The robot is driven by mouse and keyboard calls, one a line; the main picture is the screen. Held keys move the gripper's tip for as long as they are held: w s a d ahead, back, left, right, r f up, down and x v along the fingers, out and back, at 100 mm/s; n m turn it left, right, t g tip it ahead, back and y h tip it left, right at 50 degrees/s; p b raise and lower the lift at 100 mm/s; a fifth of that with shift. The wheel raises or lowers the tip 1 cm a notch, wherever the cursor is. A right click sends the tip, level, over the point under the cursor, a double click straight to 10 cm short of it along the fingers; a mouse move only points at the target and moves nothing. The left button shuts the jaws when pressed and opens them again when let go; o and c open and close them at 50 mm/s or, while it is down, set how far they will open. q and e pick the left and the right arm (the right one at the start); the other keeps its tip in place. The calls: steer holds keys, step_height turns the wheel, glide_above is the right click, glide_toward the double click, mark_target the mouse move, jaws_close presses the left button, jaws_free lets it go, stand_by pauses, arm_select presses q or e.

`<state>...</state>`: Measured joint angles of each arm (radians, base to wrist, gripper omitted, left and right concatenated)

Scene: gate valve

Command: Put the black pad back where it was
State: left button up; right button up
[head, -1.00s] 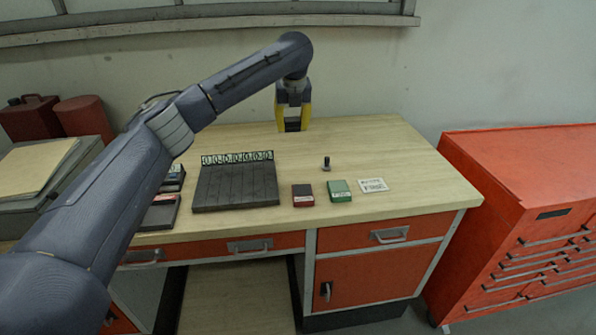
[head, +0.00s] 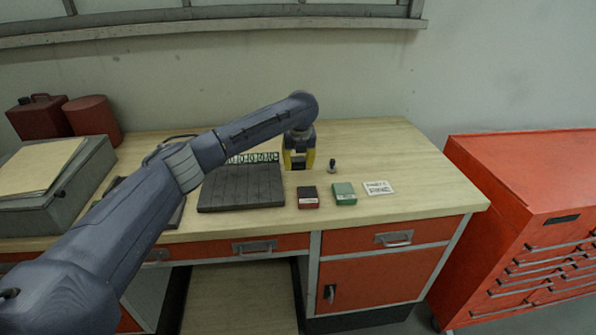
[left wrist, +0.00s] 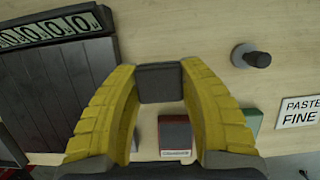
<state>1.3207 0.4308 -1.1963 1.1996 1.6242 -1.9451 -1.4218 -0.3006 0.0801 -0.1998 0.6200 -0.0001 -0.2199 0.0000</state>
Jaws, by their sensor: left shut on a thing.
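My left gripper (head: 299,166) is shut on the black pad (head: 298,157), which sits between its yellow fingers. In the left wrist view the pad (left wrist: 160,84) is a dark block gripped near the fingertips. The gripper is over the desk, behind the dark red pad (head: 308,197) and just right of the grooved dark board (head: 240,188). The green pad (head: 344,193) lies right of the red one. A white card (head: 378,188) reading "PASTE FINE" lies farther right. My right gripper is not in view.
A small dark knobbed peg (head: 332,166) stands right of my gripper. A row of symbols (head: 252,158) runs along the board's back edge. My left arm partly hides a dark item at the left. The desk's back right is clear.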

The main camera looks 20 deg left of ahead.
mark_target(298, 166)
arm_select(q)
steer(key=shift+f, duration=1.65)
steer(key=shift+f, duration=0.15)
steer(key=o, duration=1.2)
steer(key=v, duration=1.2)
